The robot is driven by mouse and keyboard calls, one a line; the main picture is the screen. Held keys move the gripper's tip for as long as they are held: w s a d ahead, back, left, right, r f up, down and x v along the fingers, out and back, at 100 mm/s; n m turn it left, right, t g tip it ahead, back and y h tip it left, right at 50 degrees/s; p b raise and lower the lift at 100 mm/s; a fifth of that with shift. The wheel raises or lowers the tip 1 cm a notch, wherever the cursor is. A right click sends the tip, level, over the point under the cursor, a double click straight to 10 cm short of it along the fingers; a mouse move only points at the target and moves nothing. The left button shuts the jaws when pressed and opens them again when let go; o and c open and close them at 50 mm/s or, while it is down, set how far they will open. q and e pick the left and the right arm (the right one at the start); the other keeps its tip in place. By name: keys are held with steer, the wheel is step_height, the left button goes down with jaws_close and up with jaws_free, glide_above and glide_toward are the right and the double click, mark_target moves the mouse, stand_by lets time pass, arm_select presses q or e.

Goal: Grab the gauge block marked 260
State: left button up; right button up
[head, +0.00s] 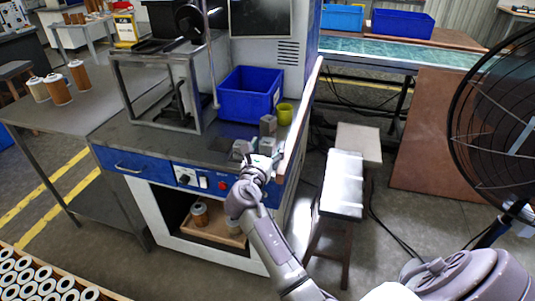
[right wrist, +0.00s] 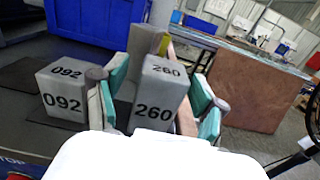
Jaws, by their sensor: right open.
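The gauge block marked 260 (right wrist: 160,95) is a grey upright block with black numbers on its top and front in the right wrist view. My right gripper (right wrist: 155,108) is open, with a teal-padded finger on each side of this block; I cannot tell whether the pads touch it. A similar block marked 092 (right wrist: 68,95) stands to the left, outside the left finger. In the head view my right gripper (head: 262,160) is at the right end of the bench, low among the grey blocks. My left gripper is not in view.
A raised edge (head: 300,120) runs along the bench's right side, close to the gripper. A metal frame (head: 160,90) stands to the left.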

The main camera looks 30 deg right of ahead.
jaws_close()
steer(key=shift+r, duration=0.2)
